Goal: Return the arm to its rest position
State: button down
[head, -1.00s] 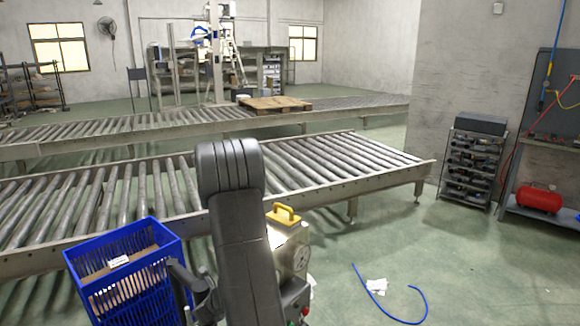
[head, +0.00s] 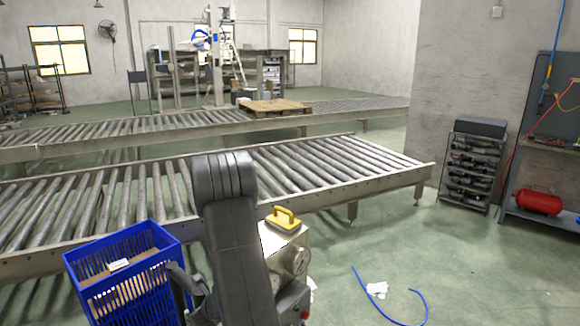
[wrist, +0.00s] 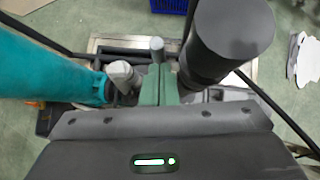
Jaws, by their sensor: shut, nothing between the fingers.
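My arm (head: 228,220) rises dark and folded in the middle of the head view, its rounded top in front of the near roller conveyor. In the wrist view my gripper (wrist: 158,78) is shut with nothing held; its narrow green and grey end is in the centre, above a dark housing with a small lit panel. A dark cylinder stands close on its right and a teal surface on its left. The gripper cannot be made out clearly in the head view.
A blue crate (head: 125,240) with a label and brown contents is left of my arm. The near roller conveyor (head: 390,178) crosses ahead; another lies behind. A blue hose (head: 420,300) and white scrap (head: 377,289) lie on open floor at right. A red tank (head: 538,200) is beyond.

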jog(key=v, duration=1.3)
jog(key=b+x, duration=0.3)
jog(key=x, duration=1.1)
jog(key=shift+f+y, duration=0.3)
jog(key=shift+f, duration=0.05)
jog(key=t+b, duration=0.1)
jog(key=b, duration=0.3)
jog(key=shift+s+y, duration=0.25)
jog(key=shift+y, duration=0.05)
jog(key=shift+d+f+b, duration=0.1)
jog(key=shift+d+b, duration=0.1)
jog(key=shift+b, duration=0.55)
jog(key=shift+d+f+t+y+b, duration=0.1)
jog(key=shift+d+t+y+b, duration=0.2)
jog(key=shift+b, duration=0.95)
jog(key=s+f+y+b, duration=0.1)
jog(key=b, duration=0.3)
jog(key=shift+s+d+t+b, duration=0.1)
jog(key=shift+d+t+b, duration=0.2)
jog(key=shift+d, duration=0.1)
jog(key=shift+y+b, duration=0.35)
jog(key=shift+y, duration=0.05)
